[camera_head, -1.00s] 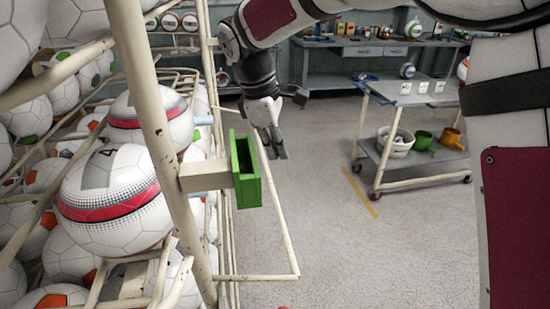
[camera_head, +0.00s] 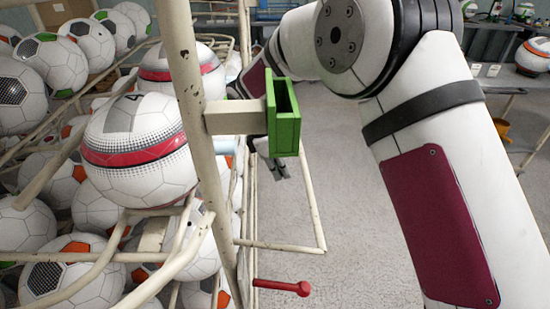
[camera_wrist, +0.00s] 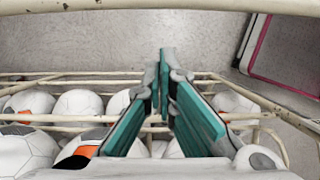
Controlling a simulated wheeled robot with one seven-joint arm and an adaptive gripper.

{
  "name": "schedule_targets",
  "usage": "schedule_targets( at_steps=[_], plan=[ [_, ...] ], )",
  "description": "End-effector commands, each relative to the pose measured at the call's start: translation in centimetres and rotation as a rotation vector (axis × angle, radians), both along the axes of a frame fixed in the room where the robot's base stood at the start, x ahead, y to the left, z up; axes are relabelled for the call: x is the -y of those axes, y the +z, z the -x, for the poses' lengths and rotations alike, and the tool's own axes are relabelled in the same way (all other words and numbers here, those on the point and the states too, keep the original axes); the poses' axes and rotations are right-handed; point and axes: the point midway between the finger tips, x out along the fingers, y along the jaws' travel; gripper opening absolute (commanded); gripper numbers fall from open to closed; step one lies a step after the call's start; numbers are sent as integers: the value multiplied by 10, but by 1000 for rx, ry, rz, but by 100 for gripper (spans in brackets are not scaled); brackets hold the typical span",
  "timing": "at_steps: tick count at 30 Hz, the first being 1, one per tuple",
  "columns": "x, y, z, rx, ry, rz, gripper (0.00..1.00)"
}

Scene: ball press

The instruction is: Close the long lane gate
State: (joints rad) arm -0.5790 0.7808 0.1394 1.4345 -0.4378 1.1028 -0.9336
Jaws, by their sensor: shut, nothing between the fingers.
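A beige tubular frame (camera_head: 322,215) stands out to the right of the ball rack, low over the floor; I cannot tell for sure whether it is the long lane gate. A red-tipped rod (camera_head: 285,287) sticks out to the right at the bottom of the rack. A green open-topped bracket (camera_head: 284,125) sits on a beige arm from the rack post. My gripper (camera_head: 279,168) is mostly hidden behind the bracket. In the wrist view, my gripper (camera_wrist: 164,85) has teal-padded fingers, shut and empty, above rack bars (camera_wrist: 75,118) and balls.
Several soccer balls (camera_head: 135,150) fill the rack on the left. A rusty post (camera_head: 190,75) stands in front of them. My arm covers much of the right side. Open floor (camera_head: 350,190) lies right of the rack. A bench with a ball (camera_head: 533,55) is at far right.

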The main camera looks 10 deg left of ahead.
Motion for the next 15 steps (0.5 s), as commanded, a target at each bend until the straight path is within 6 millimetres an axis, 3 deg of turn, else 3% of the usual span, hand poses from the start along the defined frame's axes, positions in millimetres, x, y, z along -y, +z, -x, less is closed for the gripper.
schedule_targets(
  at_steps=[2,6,15],
  plan=[
    [5,-16,-1,-2,-1,3,0],
    [16,4,-5,3,-2,-2,0],
    [26,19,-7,-1,-1,-1,0]
  ],
)
